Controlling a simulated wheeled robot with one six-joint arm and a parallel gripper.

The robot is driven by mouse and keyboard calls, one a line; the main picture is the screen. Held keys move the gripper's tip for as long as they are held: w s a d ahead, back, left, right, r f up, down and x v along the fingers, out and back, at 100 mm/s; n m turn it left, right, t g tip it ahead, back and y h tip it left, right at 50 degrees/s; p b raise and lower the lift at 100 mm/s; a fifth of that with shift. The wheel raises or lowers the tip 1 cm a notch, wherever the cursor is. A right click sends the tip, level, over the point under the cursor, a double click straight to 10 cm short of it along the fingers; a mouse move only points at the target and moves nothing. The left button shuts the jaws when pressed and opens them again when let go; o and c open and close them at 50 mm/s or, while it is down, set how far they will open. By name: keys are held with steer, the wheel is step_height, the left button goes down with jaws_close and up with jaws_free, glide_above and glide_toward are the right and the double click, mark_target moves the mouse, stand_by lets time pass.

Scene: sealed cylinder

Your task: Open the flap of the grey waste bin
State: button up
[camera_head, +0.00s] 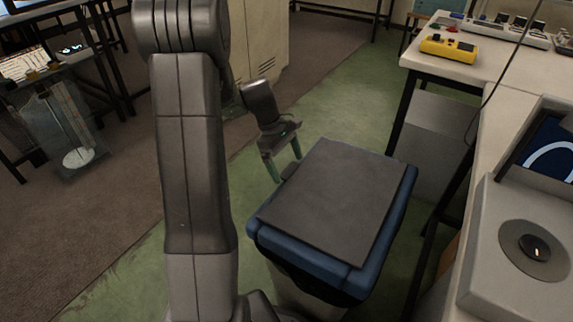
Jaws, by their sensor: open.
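The waste bin (300,291) stands on the floor right of my arm, with a grey body and a dark blue rim. Its flap (335,198) is a flat dark grey panel lying level across the top, shut. My gripper (284,172) is at the bin's far left edge, with two greenish fingers pointing down. The fingers are apart, and nothing shows between them. The right finger is close to the flap's upper left edge; I cannot tell if it touches. The lower part of the bin is partly hidden.
A white workbench (492,92) with a yellow device (447,48) runs along the right, close to the bin. A light cabinet (262,45) stands behind my arm. A glass-sided case (62,125) is at the left. Green floor beyond the bin is clear.

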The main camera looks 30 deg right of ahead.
steer(key=shift+f, duration=0.1)
steer(key=c, duration=1.4)
steer(key=shift+r+p, duration=0.65)
steer(key=shift+r, duration=0.05)
steer(key=s+d+r+t+y+p, duration=0.2)
steer(key=s+r+t+p, duration=0.1)
steer(key=r, duration=0.5)
steer(key=s+d+r+t+y+p, duration=0.1)
steer(key=s+d+r+t+p, duration=0.2)
steer(key=s+r+p, duration=0.3)
steer(key=s+d+r+t+y+p, duration=0.2)
steer(key=s+d+r+t+p, duration=0.1)
steer(key=r, duration=0.7)
steer(key=shift+s+d+r+t+y+p, duration=0.15)
steer(key=shift+s+t+p, duration=0.3)
steer(key=shift+s, duration=0.5)
steer(key=shift+s+r+t+y+p, duration=0.15)
steer(key=shift+s+t+p, duration=0.1)
steer(key=shift+s+t, duration=0.5)
steer(key=s+d+r, duration=0.2)
steer(key=s+d, duration=0.2)
steer(key=s, duration=0.4)
steer(key=shift+s+g+p, duration=0.15)
steer(key=shift+g+p, duration=0.15)
steer(key=shift+s+d, duration=0.35)
steer(key=shift+s, duration=0.5)
